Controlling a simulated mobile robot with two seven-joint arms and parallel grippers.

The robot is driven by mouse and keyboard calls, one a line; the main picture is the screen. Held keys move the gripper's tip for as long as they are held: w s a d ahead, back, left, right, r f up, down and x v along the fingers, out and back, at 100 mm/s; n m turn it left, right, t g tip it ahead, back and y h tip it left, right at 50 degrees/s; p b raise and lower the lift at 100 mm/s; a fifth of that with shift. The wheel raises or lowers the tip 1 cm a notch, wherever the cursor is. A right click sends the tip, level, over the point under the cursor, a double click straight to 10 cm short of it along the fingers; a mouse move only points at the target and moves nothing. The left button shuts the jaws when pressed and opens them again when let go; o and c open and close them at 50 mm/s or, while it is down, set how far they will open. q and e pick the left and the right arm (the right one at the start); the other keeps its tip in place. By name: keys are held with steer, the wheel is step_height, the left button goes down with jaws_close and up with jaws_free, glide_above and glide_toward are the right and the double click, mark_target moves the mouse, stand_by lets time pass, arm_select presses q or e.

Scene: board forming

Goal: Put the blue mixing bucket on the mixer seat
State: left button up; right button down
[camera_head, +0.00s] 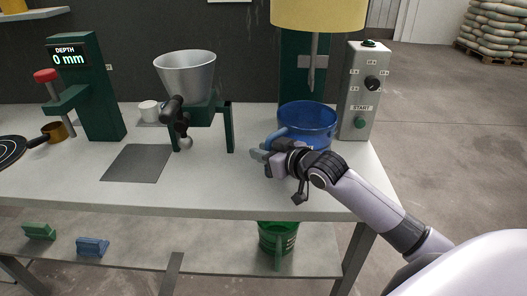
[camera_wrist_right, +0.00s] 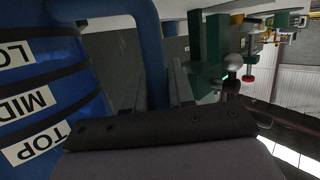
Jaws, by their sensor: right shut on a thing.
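The blue mixing bucket (camera_head: 312,118) is upright at the right part of the bench, in front of the mixer column and below the mixer's hanging shaft (camera_head: 313,52). I cannot tell whether its base touches the mixer seat, which is hidden behind it. My right gripper (camera_head: 262,156) is at the bucket's front left, shut on its handle. In the right wrist view the blue handle (camera_wrist_right: 153,45) runs between the fingers, and the bucket wall (camera_wrist_right: 40,85) with white level labels is at the left. My left gripper is not in view.
A control box (camera_head: 361,92) with a green START button stands right of the bucket. A metal hopper (camera_head: 185,76) on a green stand with a black lever is to the left. A green bucket (camera_head: 277,238) is on the lower shelf. The bench front between hopper and gripper is clear.

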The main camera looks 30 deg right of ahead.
steer(key=shift+r, duration=0.1)
steer(key=c, duration=0.9)
jaws_free()
steer(key=o, duration=0.3)
steer(key=shift+f, duration=0.45)
steer(key=shift+o, duration=0.2)
steer(key=shift+r, duration=0.1)
steer(key=shift+s, duration=0.1)
steer(key=v, duration=0.7)
steer(key=shift+s, duration=0.1)
